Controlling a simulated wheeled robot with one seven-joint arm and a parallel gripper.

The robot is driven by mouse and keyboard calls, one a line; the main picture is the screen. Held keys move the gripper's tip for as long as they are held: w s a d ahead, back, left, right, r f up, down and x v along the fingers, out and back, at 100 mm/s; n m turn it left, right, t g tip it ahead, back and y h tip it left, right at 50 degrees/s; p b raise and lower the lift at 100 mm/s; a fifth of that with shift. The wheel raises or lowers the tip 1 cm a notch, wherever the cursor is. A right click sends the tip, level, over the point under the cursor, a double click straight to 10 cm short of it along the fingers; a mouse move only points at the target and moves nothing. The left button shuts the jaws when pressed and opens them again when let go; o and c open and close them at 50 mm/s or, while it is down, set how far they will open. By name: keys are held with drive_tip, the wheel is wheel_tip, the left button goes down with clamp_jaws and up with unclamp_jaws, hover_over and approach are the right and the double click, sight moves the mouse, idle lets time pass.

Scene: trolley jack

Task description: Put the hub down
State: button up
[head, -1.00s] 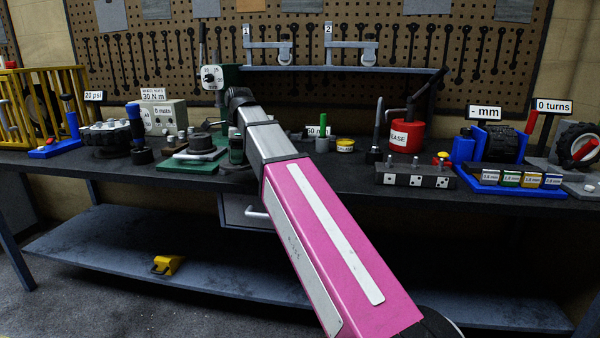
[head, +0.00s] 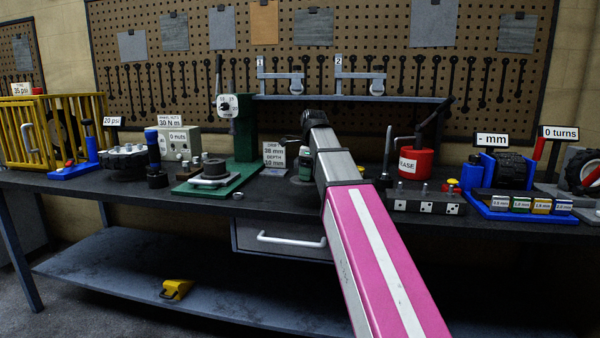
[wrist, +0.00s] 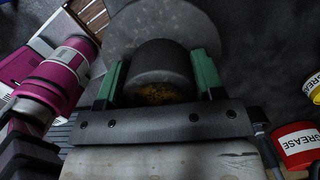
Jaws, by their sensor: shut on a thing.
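My gripper (head: 304,157) is at the bench, right of the green press, in the head view. In the wrist view its two green fingers (wrist: 158,72) are shut on the sides of a dark round hub (wrist: 160,68). Yellowish matter shows at the hub's near end. A wide grey disc (wrist: 165,18) lies just beyond the hub; I cannot tell whether it is the hub's flange or a separate thing. In the head view the arm partly covers the hub, and I cannot tell whether it touches the bench top (head: 265,204).
The green press (head: 242,140) stands left, with a dark round part (head: 214,168) on its base. A label stand (head: 274,155) is behind my gripper. A block with white squares (head: 425,200) and a red grease can (head: 415,163) are right. The bench front left of my gripper is fairly clear.

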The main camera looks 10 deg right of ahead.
drive_tip(key=w+d+f, duration=0.2)
drive_tip(key=d, duration=0.1)
drive_tip(key=w+d+f, duration=0.2)
drive_tip(key=shift+d, duration=0.2)
drive_tip(key=shift+f, duration=2)
drive_tip(key=o, duration=1.2)
drive_tip(key=shift+f, duration=0.15)
drive_tip(key=r, duration=0.4)
drive_tip(key=d+r, duration=0.1)
drive_tip(key=r, duration=0.7)
drive_tip(key=shift+s+d+r, duration=0.1)
drive_tip(key=shift+s+d, duration=0.1)
drive_tip(key=shift+s, duration=0.1)
